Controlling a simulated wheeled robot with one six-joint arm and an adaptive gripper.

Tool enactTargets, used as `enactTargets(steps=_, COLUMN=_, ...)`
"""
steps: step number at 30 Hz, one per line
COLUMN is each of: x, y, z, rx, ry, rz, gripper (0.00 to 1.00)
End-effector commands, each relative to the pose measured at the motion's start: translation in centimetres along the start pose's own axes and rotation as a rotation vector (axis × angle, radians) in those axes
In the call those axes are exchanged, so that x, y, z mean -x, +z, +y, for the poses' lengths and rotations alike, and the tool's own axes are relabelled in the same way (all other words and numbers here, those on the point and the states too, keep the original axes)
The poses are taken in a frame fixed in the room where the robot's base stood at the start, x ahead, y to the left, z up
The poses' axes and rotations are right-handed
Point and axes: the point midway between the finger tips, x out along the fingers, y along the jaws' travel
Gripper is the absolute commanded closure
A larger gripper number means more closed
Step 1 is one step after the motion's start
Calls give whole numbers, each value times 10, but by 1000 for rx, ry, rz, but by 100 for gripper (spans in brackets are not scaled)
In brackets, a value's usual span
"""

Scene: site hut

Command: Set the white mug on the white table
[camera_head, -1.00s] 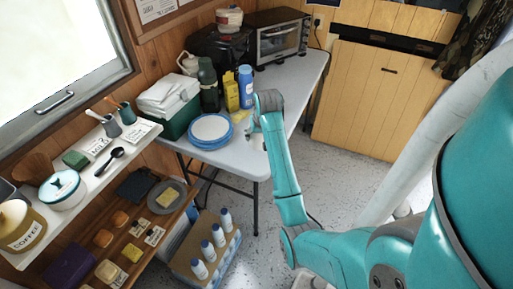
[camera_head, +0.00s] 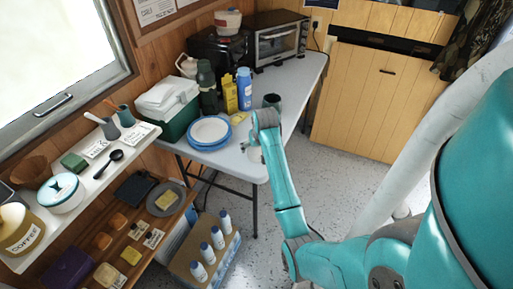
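The white table (camera_head: 235,164) stands along the wall with its near end toward me. My gripper (camera_head: 253,152) is small and mostly hidden by my own wrist, low over the near right part of this table. I cannot tell whether its fingers are open or shut, or whether they hold anything. I cannot make out the white mug for certain; it may be hidden behind my wrist.
Blue and white plates (camera_head: 209,131), a green cooler (camera_head: 173,118), a yellow container (camera_head: 230,95), a blue bottle (camera_head: 244,88) and a dark cup (camera_head: 272,101) stand on the table. A toaster oven (camera_head: 277,40) is behind. The table's near right corner looks bare.

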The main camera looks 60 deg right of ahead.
Motion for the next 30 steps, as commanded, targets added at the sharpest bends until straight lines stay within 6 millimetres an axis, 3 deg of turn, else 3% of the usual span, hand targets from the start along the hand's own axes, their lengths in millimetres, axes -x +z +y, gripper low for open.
enactTargets(steps=11, x=12, y=-1, z=0, rx=0, ry=0, rz=2, gripper=3)
enactTargets(steps=24, x=94, y=-1, z=0, rx=0, ry=0, rz=4, gripper=3)
enactTargets(steps=30, x=115, y=-1, z=0, rx=0, ry=0, rz=2, gripper=3)
